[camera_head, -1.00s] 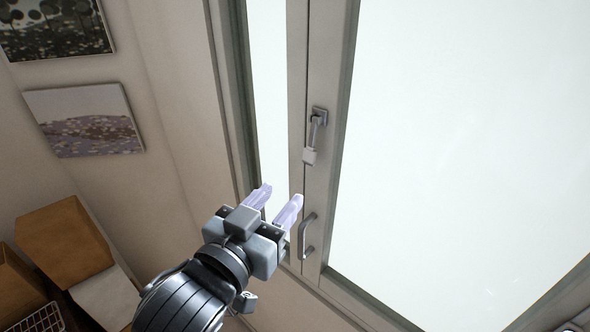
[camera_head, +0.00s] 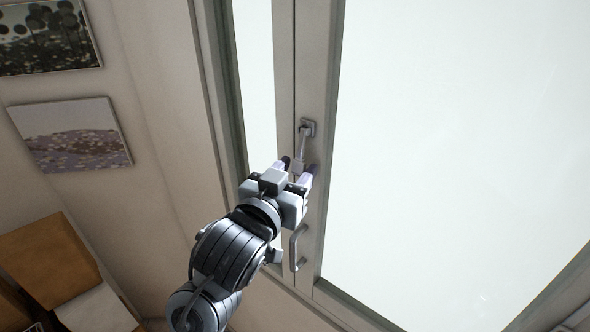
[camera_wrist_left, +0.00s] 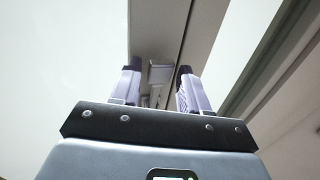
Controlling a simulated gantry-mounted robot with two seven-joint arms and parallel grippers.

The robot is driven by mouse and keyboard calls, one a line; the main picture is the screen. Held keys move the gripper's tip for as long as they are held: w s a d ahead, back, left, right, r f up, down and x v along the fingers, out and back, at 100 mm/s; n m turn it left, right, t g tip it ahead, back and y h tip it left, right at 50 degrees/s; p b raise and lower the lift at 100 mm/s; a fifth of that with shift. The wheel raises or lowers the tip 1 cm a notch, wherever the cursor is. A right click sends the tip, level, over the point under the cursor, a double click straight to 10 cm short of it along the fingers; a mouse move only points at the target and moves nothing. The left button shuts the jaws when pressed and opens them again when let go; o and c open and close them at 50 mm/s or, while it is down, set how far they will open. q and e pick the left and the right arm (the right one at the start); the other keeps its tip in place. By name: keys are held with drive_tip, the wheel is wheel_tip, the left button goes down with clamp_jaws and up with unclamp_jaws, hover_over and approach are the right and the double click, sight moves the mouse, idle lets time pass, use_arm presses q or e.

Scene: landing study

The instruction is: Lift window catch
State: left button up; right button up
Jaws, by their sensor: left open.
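The window catch (camera_head: 302,143) is a small grey handle on a square plate, mounted on the window frame and hanging down. Its lower end sits at the fingertips of my left gripper (camera_head: 297,172) in the head view. In the left wrist view the catch's pale end (camera_wrist_left: 160,74) shows between the two open fingers of the left gripper (camera_wrist_left: 158,80), with a gap on either side. I cannot tell how deep it sits between them. My right gripper is not in view.
A grey pull handle (camera_head: 298,248) is on the same frame, below the catch and close to my left gripper. The large bright window pane (camera_head: 450,130) fills the right. Two pictures hang on the left wall, and cardboard boxes (camera_head: 48,262) stand at lower left.

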use_arm(q)
drive_tip(key=shift+c, duration=0.3)
clamp_jaws()
